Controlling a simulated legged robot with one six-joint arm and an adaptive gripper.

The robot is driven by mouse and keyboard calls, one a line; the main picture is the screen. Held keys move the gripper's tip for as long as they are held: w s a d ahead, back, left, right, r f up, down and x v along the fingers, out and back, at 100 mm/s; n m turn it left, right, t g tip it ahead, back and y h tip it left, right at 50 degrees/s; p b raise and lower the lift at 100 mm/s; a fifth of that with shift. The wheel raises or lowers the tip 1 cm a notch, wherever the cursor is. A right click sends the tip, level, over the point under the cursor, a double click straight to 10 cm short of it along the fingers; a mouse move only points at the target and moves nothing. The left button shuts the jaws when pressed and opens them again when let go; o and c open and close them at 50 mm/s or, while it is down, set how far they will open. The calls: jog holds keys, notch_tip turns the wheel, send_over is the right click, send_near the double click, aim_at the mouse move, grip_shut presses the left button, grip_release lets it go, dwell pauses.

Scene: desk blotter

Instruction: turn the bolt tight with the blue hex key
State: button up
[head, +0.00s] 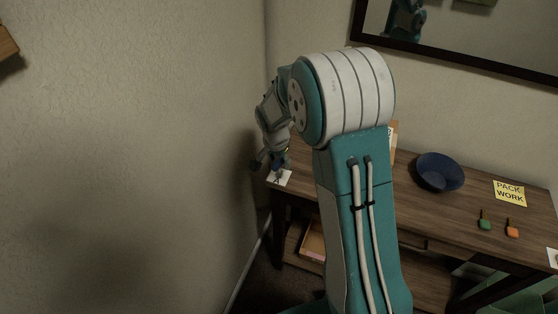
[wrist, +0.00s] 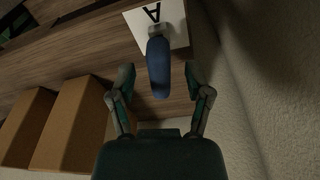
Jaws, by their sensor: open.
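The blue hex key (wrist: 158,68) shows its thick blue handle in the wrist view, rising toward the camera over a white card (wrist: 178,22) marked "A". A small grey piece (wrist: 156,31) shows at the handle's far end; I cannot tell whether it is the key's shank or the bolt. My gripper (wrist: 160,84) is open, one finger on each side of the handle, with gaps visible on both sides. In the head view, my gripper (head: 270,160) is over the card (head: 281,178) at the desk's left end. The bolt is not clearly seen.
The wall (head: 150,160) is close to the desk's left end. Brown boxes (wrist: 72,125) stand beside my gripper in the wrist view. On the desk (head: 412,210) are a dark blue bowl (head: 440,172), a yellow "PACK WORK" card (head: 509,193), and green (head: 485,224) and orange (head: 512,232) handled items.

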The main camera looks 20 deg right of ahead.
notch_tip(320, 180, up, 12)
jog(key=s+a, duration=0.1)
jog(key=shift+a+f, duration=0.15)
jog(key=shift+a, duration=0.05)
dwell(0.7)
jog(key=s+d+r+n+t, duration=0.15)
jog(key=s+r+n, duration=0.35)
jog(key=s+r, duration=0.75)
jog(key=s+n+t+y, duration=0.1)
jog(key=s+n+t, duration=0.2)
jog(key=s, duration=1.1)
jog(key=shift+f+n, duration=0.45)
jog(key=shift+n, duration=0.45)
